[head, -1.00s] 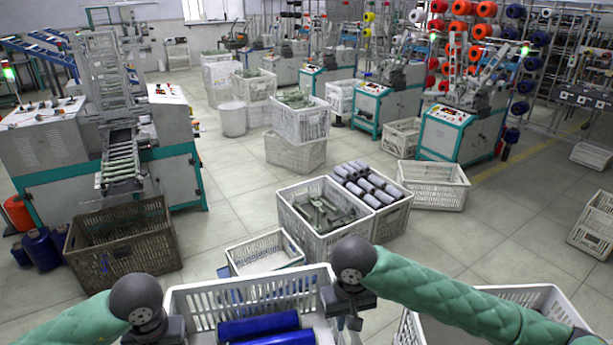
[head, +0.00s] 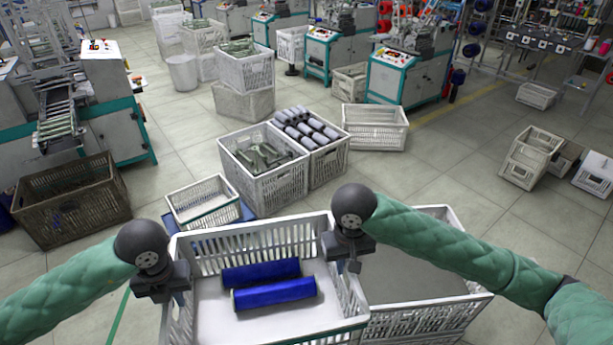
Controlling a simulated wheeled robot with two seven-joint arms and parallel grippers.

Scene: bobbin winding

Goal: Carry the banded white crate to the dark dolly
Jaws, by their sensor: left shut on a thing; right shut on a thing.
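A white slatted crate (head: 268,236) with blue rolls (head: 273,292) in it fills the bottom middle of the head view, between my grippers. A thin green band shows along its near right edge. My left gripper (head: 168,285) is shut on the crate's left rim. My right gripper (head: 348,254) is shut on its right rim. The fingertips are partly hidden, and the crate's near side is partly cut off by the picture edge. I cannot make out a clearly dark dolly.
Just beyond is a small white crate (head: 203,199) over a blue base (head: 180,222). A larger white crate (head: 437,317) stands close on the right. Filled crates (head: 265,183) stand ahead, with a brown crate (head: 70,196) at left. Floor (head: 455,172) is clear at right.

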